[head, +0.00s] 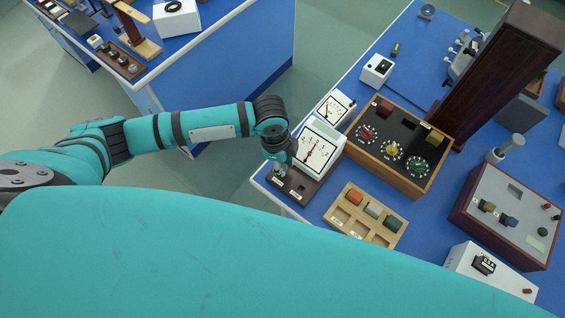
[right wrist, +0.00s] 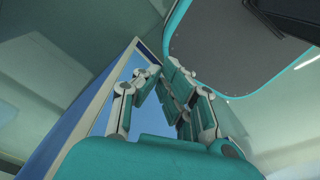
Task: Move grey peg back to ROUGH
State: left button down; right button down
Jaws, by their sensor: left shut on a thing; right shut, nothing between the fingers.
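My left gripper (head: 281,168) is shut at the left end of a small dark board (head: 313,186) on the near left corner of the blue bench. What it holds is mostly hidden by the fingers; it appears to be the grey peg, low over or in the board. I cannot tell whether it touches the board. A dark square recess shows to the right of the fingers. The board bears small white labels, too small to read. My right gripper (right wrist: 168,80) is shut and empty in the right wrist view, away from the board.
White dial meters (head: 317,150) stand right behind the board, close to the left gripper. A wooden tray (head: 340,226) with orange, grey and green blocks lies to the right. A wooden box with knobs (head: 415,184) stands beyond. My teal body hides the near area.

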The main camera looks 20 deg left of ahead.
pick_arm(q)
jog(key=shift+f, duration=0.4)
jog(key=shift+f+b, duration=0.45)
jog(key=shift+b, duration=0.3)
jog(key=shift+f, duration=0.65)
jog(key=shift+f+b, duration=0.3)
pick_arm(e)
jog(key=f, duration=0.1)
jog(key=s, duration=0.1)
jog(key=f, duration=0.1)
jog(key=shift+s+d+f, duration=0.15)
jog(key=shift+d+f, duration=0.15)
pick_arm(q)
jog(key=c, duration=1.1)
grip_release()
pick_arm(e)
jog(key=shift+w+a, duration=0.1)
jog(key=shift+w, duration=0.15)
